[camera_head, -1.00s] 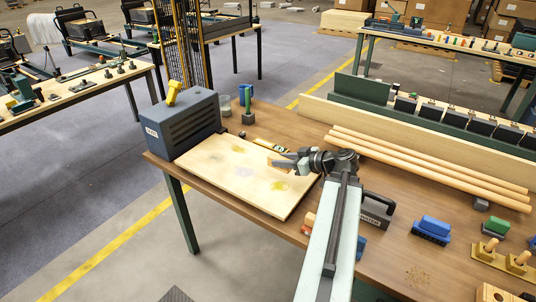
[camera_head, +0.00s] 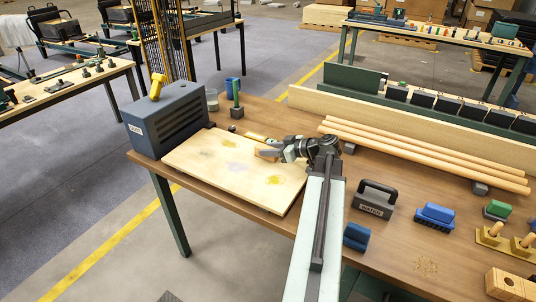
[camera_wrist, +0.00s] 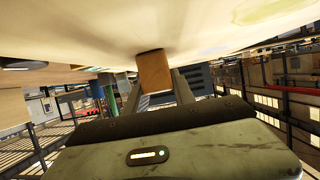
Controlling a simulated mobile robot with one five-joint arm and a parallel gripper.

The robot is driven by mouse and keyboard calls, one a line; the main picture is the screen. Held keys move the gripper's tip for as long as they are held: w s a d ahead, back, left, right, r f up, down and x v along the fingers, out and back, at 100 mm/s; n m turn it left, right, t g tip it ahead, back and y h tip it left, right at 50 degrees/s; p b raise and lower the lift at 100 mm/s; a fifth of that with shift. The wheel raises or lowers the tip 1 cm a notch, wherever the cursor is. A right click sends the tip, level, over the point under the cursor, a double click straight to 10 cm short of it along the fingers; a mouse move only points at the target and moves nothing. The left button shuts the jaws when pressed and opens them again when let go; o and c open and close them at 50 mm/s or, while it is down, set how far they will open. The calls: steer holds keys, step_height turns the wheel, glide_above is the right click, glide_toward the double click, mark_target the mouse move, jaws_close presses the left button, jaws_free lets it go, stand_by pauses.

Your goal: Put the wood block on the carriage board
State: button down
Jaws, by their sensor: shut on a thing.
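The carriage board (camera_head: 205,172) is a pale flat wooden panel with yellow smudges, lying on the brown bench beside a dark blue-grey box. My gripper (camera_head: 276,150) is over the board's back right part. It is shut on a small tan wood block (camera_head: 265,153). In the wrist view the block (camera_wrist: 153,72) sits between the two fingers, its end close against a broad pale surface; I cannot tell whether they touch. My arm hides part of the bench right of the board.
The blue-grey box (camera_head: 170,122) with a yellow handle stands at the board's left. Long wooden rods (camera_head: 430,160) lie behind to the right. A dark handled weight (camera_head: 374,201), a blue block (camera_head: 356,236) and a blue brush (camera_head: 434,217) stand right of my arm.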

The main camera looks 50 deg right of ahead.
steer(key=shift+w+a+r, duration=0.1)
steer(key=shift+a, duration=0.1)
steer(key=shift+f, duration=0.2)
steer(key=c, duration=1.1)
jaws_free()
steer(key=shift+o, duration=0.2)
steer(key=shift+r, duration=0.1)
steer(key=shift+r, duration=0.3)
steer(key=p+v, duration=0.4)
steer(key=v, duration=0.6)
steer(key=shift+s+d+r+p, duration=0.1)
steer(key=shift+s+d+p, duration=0.05)
steer(key=shift+s+p, duration=0.2)
steer(key=shift+s+d+r, duration=0.1)
steer(key=shift+s, duration=0.45)
